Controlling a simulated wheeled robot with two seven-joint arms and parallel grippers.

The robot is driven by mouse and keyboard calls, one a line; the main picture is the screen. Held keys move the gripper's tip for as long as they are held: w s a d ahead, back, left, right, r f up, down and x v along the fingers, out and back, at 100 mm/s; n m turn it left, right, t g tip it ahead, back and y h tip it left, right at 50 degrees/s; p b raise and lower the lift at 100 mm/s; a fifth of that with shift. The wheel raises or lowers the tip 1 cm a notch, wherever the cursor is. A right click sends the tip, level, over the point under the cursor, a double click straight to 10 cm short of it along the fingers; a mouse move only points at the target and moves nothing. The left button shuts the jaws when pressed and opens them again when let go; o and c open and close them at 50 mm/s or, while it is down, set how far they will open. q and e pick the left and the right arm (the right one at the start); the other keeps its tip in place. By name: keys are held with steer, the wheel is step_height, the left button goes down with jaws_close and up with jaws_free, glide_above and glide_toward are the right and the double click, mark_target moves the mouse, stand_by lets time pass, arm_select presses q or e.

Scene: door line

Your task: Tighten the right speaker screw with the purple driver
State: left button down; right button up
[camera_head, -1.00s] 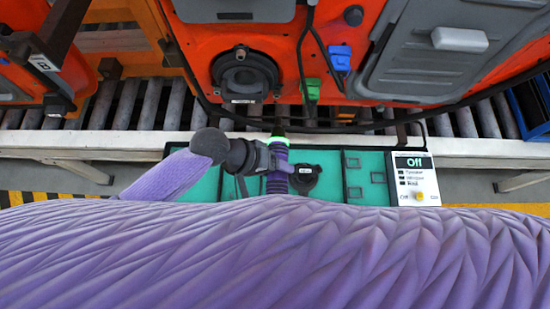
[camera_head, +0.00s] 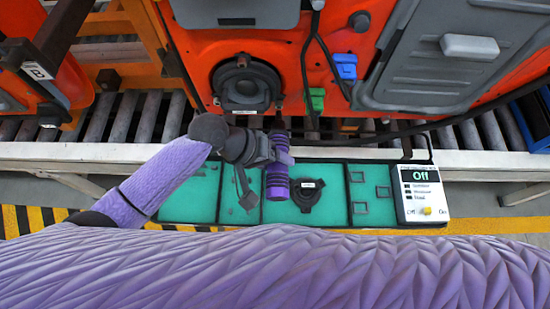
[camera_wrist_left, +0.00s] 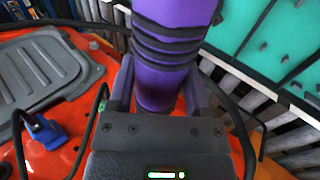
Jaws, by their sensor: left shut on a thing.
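My left gripper (camera_head: 268,152) is shut on the purple driver (camera_head: 277,181), which has dark bands. In the left wrist view the fingers of my left gripper (camera_wrist_left: 160,97) stand on both sides of the purple driver (camera_wrist_left: 168,50). The black round speaker (camera_head: 246,84) sits on the orange door (camera_head: 200,62). The driver's far end points up the picture toward the door, near the speaker's lower right edge. I cannot tell whether its tip touches a screw; the right screw is too small to make out. My right gripper is not in view.
A green tray (camera_head: 330,207) holds a black round part (camera_head: 307,195). A panel (camera_head: 422,192) reading "Off" stands at its right. Black cable (camera_head: 306,75) and green and blue connectors (camera_head: 345,66) hang on the door near the speaker. A roller conveyor (camera_head: 130,115) runs behind.

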arm_select(q)
steer(key=shift+w, duration=0.25)
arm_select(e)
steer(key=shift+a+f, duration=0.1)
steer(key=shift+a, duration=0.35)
arm_select(q)
steer(key=shift+w, duration=0.2)
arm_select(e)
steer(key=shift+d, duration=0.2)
arm_select(q)
steer(key=shift+w, duration=0.1)
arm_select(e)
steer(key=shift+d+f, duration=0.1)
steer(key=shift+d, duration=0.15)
arm_select(q)
steer(key=shift+w+r+b, duration=0.1)
steer(key=shift+w+b, duration=0.2)
steer(key=shift+w, duration=0.05)
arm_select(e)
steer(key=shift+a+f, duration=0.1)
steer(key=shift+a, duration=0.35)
arm_select(q)
steer(key=shift+w, duration=0.2)
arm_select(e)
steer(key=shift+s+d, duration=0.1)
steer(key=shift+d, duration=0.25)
